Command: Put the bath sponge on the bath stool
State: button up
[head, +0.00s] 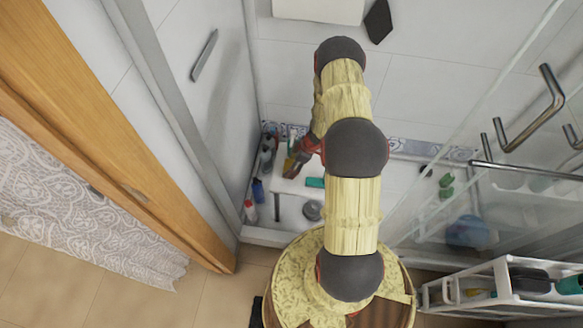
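The white bath stool (288,187) stands inside the shower at the back, partly covered by my arm. A small teal block (315,182) lies on its top; it may be the bath sponge, but it is too small to be sure. A small yellow thing (289,165) shows at the stool's left, right beside my gripper (292,171); I cannot tell what it is or whether the gripper touches it. My gripper is low over the left part of the stool, fingers pointing down. Its fingertips are too small and dark to show whether they are open or shut.
Several bottles (257,190) stand on the shower floor left of the stool. A glass panel with metal handles (537,108) is at right. A white cart (503,285) with bottles stands at front right. A wooden door frame (165,205) and patterned curtain (85,215) are at left.

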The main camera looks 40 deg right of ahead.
jog(key=shift+f, duration=0.2)
jog(key=o, duration=1)
jog(key=shift+f, duration=0.1)
jog(key=shift+c, duration=0.2)
